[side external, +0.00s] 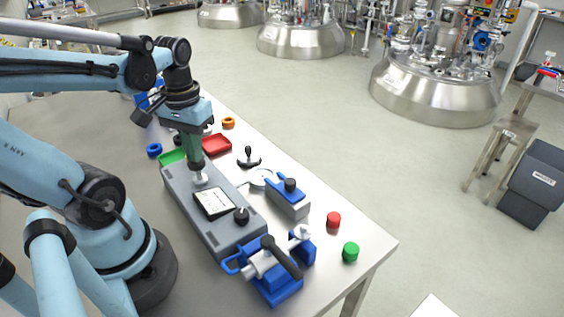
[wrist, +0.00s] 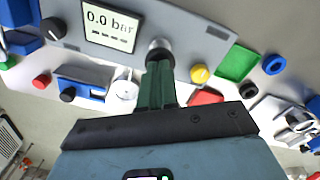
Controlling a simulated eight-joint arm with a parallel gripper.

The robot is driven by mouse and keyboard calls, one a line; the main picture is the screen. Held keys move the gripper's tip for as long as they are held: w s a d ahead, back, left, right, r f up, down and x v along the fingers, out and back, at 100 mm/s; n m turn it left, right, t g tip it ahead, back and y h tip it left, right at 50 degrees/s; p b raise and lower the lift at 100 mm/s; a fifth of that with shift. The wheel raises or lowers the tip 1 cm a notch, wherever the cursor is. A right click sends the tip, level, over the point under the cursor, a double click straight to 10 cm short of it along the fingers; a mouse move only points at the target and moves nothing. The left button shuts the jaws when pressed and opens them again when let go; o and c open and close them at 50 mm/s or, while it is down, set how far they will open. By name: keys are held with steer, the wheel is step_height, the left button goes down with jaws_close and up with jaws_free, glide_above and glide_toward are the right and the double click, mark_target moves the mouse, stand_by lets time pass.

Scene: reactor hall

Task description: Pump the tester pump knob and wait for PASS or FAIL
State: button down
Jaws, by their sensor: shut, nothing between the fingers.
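The tester is a grey box (side external: 230,238) on the table. Its white screen (side external: 214,203) reads 0.0 bar in the wrist view (wrist: 110,20), with no PASS or FAIL readable. A black knob (side external: 241,215) sits on the tester's near end.
A blue clamp fixture (side external: 275,285) stands at the tester's near end. A grey-and-blue block with a black knob (side external: 290,198) is to its right, with red (side external: 333,219) and green (side external: 350,251) caps. Red (side external: 217,145) and green (side external: 172,157) trays lie beyond the tester.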

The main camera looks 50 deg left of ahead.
steer(key=shift+f, duration=1.65)
steer(key=shift+r, duration=2.2)
steer(key=shift+f, duration=0.65)
